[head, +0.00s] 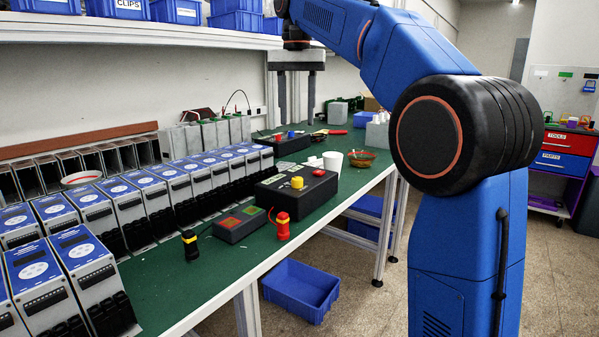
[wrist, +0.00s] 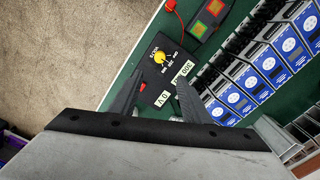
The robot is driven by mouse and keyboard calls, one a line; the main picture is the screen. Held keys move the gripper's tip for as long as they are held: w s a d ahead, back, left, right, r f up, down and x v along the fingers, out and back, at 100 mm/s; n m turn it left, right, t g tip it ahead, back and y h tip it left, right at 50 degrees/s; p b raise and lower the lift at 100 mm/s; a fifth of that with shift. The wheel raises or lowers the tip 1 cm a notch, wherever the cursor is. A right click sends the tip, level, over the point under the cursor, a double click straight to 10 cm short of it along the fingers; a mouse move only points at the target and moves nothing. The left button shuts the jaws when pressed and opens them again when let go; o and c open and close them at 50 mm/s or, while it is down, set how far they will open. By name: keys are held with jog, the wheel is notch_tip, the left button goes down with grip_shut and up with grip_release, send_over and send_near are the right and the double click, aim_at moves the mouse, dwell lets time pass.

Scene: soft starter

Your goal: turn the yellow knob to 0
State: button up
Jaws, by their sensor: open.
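The yellow knob (head: 297,182) is on top of a black box (head: 318,193) on the green bench. In the wrist view the knob (wrist: 160,57) has small white scale marks beside it, too small to read surely, and I cannot tell which mark it points to. A red switch and white labels, one reading 0V, are also on this box. My gripper (head: 297,122) points down, open and empty, in the air above the bench. In the wrist view its fingertips (wrist: 160,76) are apart, with the knob appearing just beyond the gap between them. No contact shows.
Rows of blue-topped units (head: 150,190) stand left. A shelf (head: 130,30) is above left.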

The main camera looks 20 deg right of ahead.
aim_at(297, 178)
notch_tip(297, 178, down, 16)
jog(key=shift+r, duration=0.1)
dwell(0.5)
jog(key=c, duration=1)
